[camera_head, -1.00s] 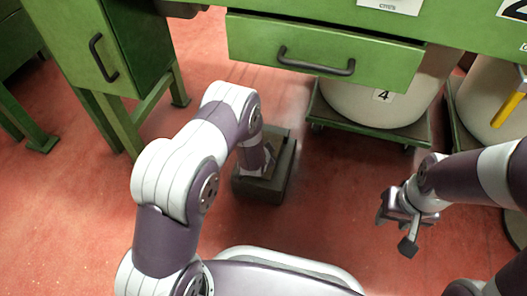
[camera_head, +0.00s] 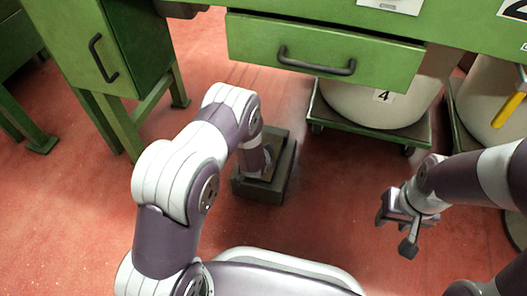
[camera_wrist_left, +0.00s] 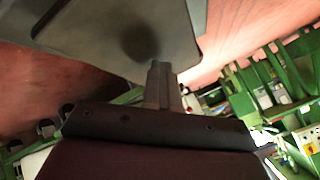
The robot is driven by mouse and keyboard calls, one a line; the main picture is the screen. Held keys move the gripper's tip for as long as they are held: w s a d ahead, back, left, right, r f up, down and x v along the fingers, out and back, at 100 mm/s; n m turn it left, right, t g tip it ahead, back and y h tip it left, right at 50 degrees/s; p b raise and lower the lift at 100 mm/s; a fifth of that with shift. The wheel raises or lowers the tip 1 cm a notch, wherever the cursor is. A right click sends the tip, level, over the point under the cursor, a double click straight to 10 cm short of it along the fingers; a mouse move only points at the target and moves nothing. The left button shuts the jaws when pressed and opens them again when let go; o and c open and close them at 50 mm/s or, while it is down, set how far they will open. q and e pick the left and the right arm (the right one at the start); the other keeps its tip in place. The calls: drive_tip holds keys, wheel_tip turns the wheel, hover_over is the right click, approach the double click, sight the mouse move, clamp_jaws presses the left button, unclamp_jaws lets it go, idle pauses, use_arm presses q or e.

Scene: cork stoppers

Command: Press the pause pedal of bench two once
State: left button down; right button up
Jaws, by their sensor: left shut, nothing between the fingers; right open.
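A dark grey pedal box (camera_head: 260,193) stands on the red floor in the head view, below and in front of the green bench's drawer. My left arm reaches down into it, and the forearm hides much of its inside. My left gripper (camera_wrist_left: 159,66) is shut and empty in the left wrist view. Its tips are at a smooth grey plate (camera_wrist_left: 100,30) with a dark shadow near them; whether they touch it, I cannot tell. My right gripper (camera_head: 396,232) is open and empty above the floor at the right, well apart from the pedal box.
A green drawer (camera_head: 320,55) with a dark handle overhangs behind the pedal box. A pale bin marked 4 (camera_head: 365,105) stands on a green wheeled dolly (camera_head: 345,129) to the right. A green cabinet (camera_head: 75,45) on legs is at the left. Red floor is clear between pedal and right gripper.

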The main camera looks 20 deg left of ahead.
use_arm(q)
drive_tip(key=shift+s+r+p, duration=0.1)
drive_tip(key=shift+r+p, duration=1.1)
drive_tip(key=shift+r, duration=0.1)
wheel_tip(320, 180, up, 5)
drive_tip(key=p, duration=0.4)
drive_tip(key=shift+p, duration=0.4)
